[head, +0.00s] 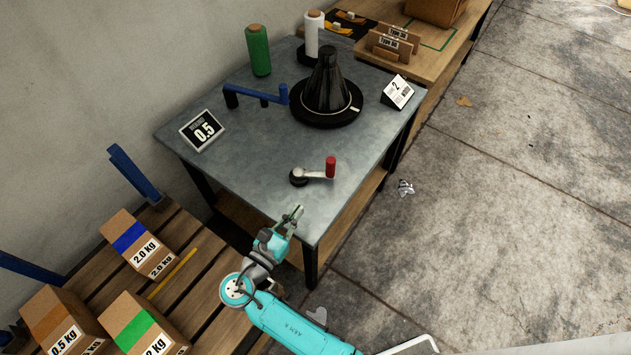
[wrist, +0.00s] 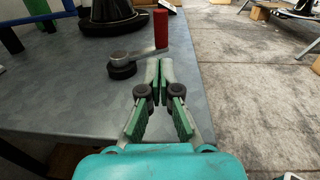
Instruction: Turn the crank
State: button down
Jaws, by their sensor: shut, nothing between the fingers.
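The crank (head: 316,175) is on the grey metal table, towards its front right edge. It has a round black hub (head: 298,177), a short silver arm and an upright red handle (head: 330,167) at the right end. In the wrist view the red handle (wrist: 161,29) stands beyond my fingertips, with the hub (wrist: 122,69) to the left. My gripper (head: 297,211) is over the near corner of the table, apart from the crank. In the wrist view my gripper (wrist: 160,66) is shut and empty, its fingertips together. They overlap part of the crank arm in that picture.
The table (head: 250,150) also bears a black cone on a round base (head: 327,85), a blue bar (head: 256,95), a green spool (head: 258,52), a white spool (head: 314,35) and signs. Weight boxes (head: 140,243) lie on a slatted pallet at left. Floor at right is mostly clear.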

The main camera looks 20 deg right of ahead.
aim_at(328, 169)
jog(key=x, duration=1.3)
jog(key=shift+w+d, duration=0.15)
jog(key=shift+d, duration=0.1)
